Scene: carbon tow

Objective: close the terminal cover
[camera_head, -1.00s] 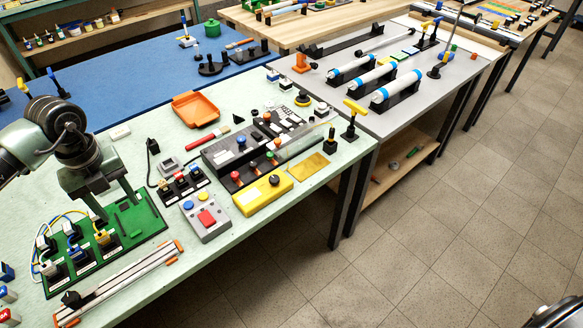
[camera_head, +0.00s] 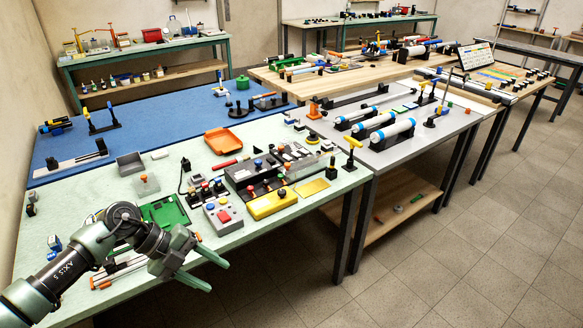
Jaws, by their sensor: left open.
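A dark control panel (camera_head: 243,174) with rows of small parts and coloured knobs lies on the pale green table. A clear, faint strip (camera_head: 304,166) that looks like the terminal cover shows along its right part. Its exact angle is too small to tell. My left gripper (camera_head: 216,276) is open and empty, with its two green fingers pointing right. It appears in front of the table's front edge, well apart from the panel. My right gripper is not in view.
A green board (camera_head: 165,211) lies beside my left arm. A yellow-handled stand (camera_head: 351,152) is at the right.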

